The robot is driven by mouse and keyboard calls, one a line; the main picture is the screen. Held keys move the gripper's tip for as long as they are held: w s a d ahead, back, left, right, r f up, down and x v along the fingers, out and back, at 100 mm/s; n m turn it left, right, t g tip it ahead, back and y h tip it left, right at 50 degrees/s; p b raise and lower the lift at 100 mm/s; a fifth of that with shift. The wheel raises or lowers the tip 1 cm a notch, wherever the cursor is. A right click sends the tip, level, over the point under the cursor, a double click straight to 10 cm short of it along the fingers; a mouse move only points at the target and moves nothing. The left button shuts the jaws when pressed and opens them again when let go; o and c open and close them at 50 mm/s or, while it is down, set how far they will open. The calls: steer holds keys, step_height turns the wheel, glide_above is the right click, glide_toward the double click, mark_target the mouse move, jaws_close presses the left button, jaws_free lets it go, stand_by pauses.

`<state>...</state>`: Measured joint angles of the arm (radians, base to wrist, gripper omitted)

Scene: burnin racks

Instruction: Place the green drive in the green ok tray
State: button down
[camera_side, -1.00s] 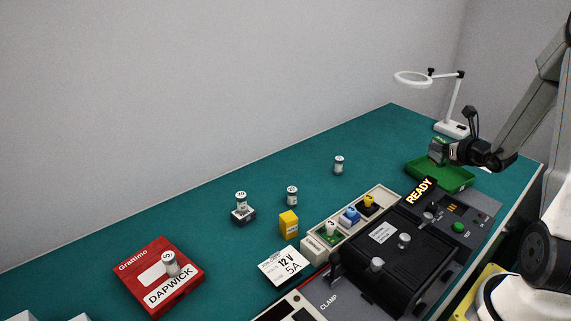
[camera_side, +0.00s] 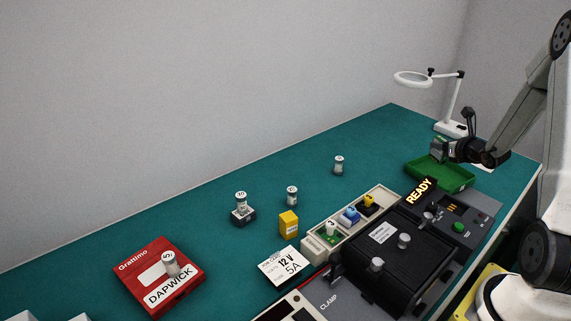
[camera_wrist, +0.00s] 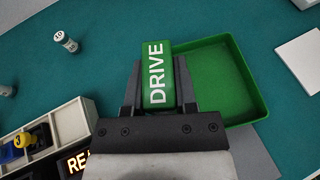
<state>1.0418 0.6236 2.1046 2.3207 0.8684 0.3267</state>
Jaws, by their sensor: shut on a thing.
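The green drive (camera_wrist: 157,75) has a white DRIVE label and sits between the fingers of my gripper (camera_wrist: 158,92) in the wrist view. My gripper is shut on it. In the side view the drive (camera_side: 438,149) is held at the left end of my gripper (camera_side: 446,150), over the far left part of the green tray (camera_side: 447,180). In the wrist view the empty-looking green tray (camera_wrist: 258,108) lies below and to the right, with its left part hidden behind the drive and gripper. The exact gap between drive and tray floor is hard to tell.
The black fixture with a READY sign (camera_side: 421,191) stands in front of the tray. A white magnifier lamp (camera_side: 450,128) stands behind it. A rack (camera_side: 350,226) with coloured pieces and a small cylinder (camera_side: 339,165) are to the left.

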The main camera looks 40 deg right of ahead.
steer(key=shift+w+d+f, duration=0.9)
steer(key=shift+w+f, duration=0.15)
steer(key=shift+f, duration=0.1)
steer(key=shift+w+d+f, duration=0.85)
steer(key=shift+w+f, duration=0.15)
steer(key=shift+f, duration=0.15)
steer(key=shift+w+d+f, duration=0.9)
steer(key=shift+w+f, duration=0.15)
steer(key=shift+f, duration=0.1)
steer(key=shift+f, duration=0.15)
steer(key=shift+w+d+f, duration=0.15)
steer(key=shift+w+f, duration=0.05)
steer(key=shift+f, duration=1.5)
steer(key=shift+f, duration=0.1)
steer(key=shift+c, duration=2)
jaws_free()
